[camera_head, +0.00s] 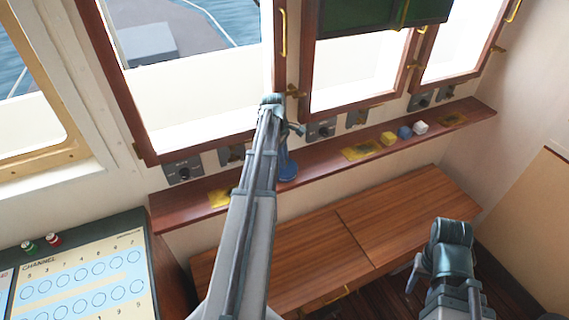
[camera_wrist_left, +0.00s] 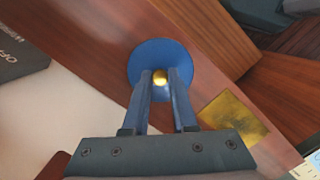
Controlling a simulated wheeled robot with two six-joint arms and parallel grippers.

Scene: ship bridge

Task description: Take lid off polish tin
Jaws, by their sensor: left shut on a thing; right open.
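A round blue lid (camera_wrist_left: 143,62) with a small gold knob (camera_wrist_left: 160,76) lies below my left gripper (camera_wrist_left: 161,80) in the left wrist view. The two fingers are shut on the knob. In the head view the blue round thing (camera_head: 288,172) is at the wooden ledge under the windows, partly behind my left arm, with my left gripper (camera_head: 286,148) above it. The tin's body is not clearly visible under the lid, so I cannot tell whether they touch. My right gripper (camera_head: 413,275) is open and empty, low at the right, away from the ledge.
The narrow ledge (camera_head: 325,167) carries brass-coloured plates (camera_head: 362,152), a yellow block (camera_head: 388,138), a blue object (camera_head: 405,132) and a white block (camera_head: 420,127). Grey switch boxes (camera_head: 183,171) line the wall behind. A wooden bench (camera_head: 400,220) stands below, a channel panel (camera_head: 85,275) at lower left.

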